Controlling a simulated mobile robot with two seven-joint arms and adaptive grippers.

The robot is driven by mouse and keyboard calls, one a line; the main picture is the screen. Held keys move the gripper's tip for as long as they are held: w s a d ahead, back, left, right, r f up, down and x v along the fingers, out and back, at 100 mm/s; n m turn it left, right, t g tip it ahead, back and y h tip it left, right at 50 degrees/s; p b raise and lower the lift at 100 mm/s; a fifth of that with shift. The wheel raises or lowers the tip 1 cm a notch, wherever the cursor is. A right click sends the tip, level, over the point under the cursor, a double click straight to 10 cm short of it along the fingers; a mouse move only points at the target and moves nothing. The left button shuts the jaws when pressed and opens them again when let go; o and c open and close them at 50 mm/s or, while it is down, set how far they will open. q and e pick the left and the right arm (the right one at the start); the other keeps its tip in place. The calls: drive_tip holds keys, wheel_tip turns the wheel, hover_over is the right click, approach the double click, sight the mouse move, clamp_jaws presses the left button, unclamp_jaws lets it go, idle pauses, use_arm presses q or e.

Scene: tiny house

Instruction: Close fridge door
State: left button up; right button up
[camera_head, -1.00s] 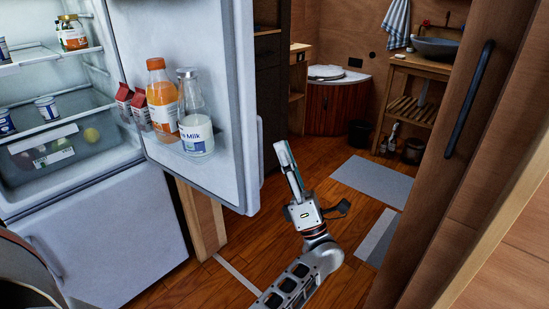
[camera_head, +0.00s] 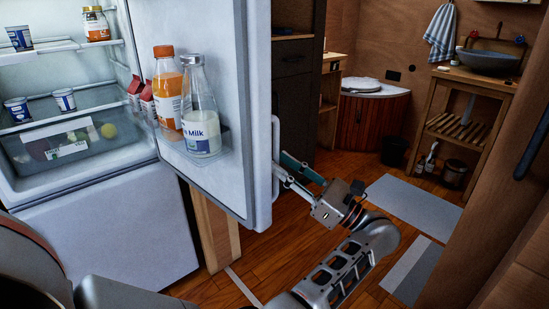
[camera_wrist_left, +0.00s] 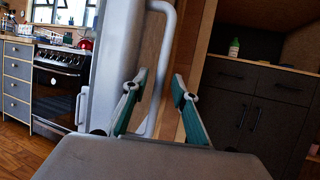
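The fridge door (camera_head: 205,90) stands wide open, with a milk bottle (camera_head: 200,110) and an orange juice bottle (camera_head: 167,90) in its shelf. Its light handle (camera_head: 276,145) is on the door's outer side; it also shows in the left wrist view (camera_wrist_left: 168,50) as a curved vertical bar. My left gripper (camera_head: 286,166) is at the handle's lower part, beside the door edge. In the left wrist view my left gripper (camera_wrist_left: 160,82) has its fingers apart, and the handle runs down between them. I cannot tell whether they touch it. My right gripper is not in view.
The open fridge interior (camera_head: 75,110) holds jars and cups. A wooden post (camera_head: 218,230) stands below the door. Wooden floor (camera_head: 270,262) and grey mats (camera_head: 412,205) lie to the right. A dark cabinet (camera_wrist_left: 250,105) stands beyond the handle in the wrist view.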

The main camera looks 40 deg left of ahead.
use_arm(q)
drive_tip(key=shift+x, duration=1.3)
drive_tip(key=shift+f, duration=0.1)
clamp_jaws()
drive_tip(key=shift+s, duration=0.1)
